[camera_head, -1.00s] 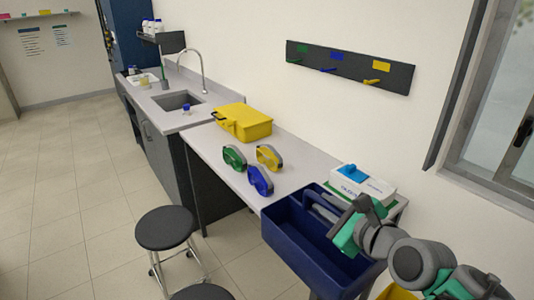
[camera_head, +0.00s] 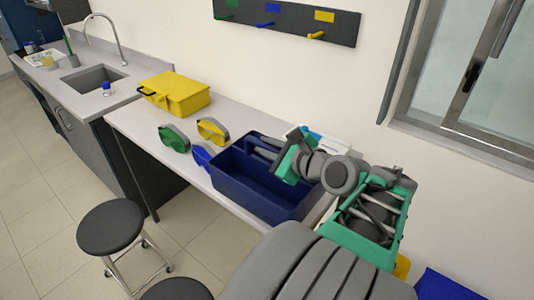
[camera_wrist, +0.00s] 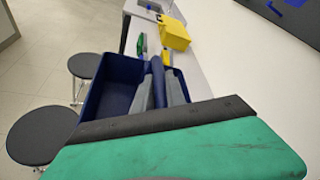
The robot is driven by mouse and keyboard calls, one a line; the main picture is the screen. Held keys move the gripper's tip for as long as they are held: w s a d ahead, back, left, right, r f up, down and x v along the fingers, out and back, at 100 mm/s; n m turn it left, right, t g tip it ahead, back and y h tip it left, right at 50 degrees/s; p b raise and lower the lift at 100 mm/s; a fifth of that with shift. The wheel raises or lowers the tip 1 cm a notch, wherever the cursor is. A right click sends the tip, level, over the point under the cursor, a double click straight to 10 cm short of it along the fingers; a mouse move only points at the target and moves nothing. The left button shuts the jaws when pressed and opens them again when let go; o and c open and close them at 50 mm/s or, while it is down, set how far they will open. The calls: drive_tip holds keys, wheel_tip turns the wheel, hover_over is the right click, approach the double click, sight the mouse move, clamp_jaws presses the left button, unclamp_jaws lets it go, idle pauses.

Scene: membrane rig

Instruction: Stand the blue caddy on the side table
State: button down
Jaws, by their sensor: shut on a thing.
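The blue caddy (camera_head: 262,190) is an open, deep box, roughly level at the right part of the long pale table (camera_head: 143,123). It also shows in the wrist view (camera_wrist: 100,97). My gripper (camera_head: 275,150) is shut on the caddy's handle, at the caddy's back side; its grey fingers (camera_wrist: 158,90) show in the wrist view. I cannot tell whether the caddy's base touches the tabletop or hangs just above it. No separate side table can be made out. My arm hides the table's right end.
Blue goggles (camera_head: 202,156) show just left of the caddy, partly hidden by it. Green goggles (camera_head: 174,138), yellow goggles (camera_head: 213,130) and a yellow case (camera_head: 175,93) stand farther left. A white box (camera_head: 325,139) is behind my gripper. A stool (camera_head: 110,227) stands in front.

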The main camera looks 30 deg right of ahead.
drive_tip(key=w+d+f, duration=0.3)
drive_tip(key=d+f, duration=0.1)
drive_tip(key=w+d+f, duration=0.2)
drive_tip(key=f, duration=0.1)
drive_tip(key=shift+w+d, duration=0.1)
drive_tip(key=shift+w, duration=0.2)
drive_tip(key=shift+w+d+f+p, duration=0.1)
drive_tip(key=shift+f+p, duration=0.2)
drive_tip(key=shift+f, duration=1.4)
drive_tip(key=shift+f, duration=0.1)
drive_tip(key=c, duration=1.4)
unclamp_jaws()
drive_tip(key=shift+o, duration=0.2)
drive_tip(key=b+v, duration=0.1)
drive_tip(key=v, duration=1.1)
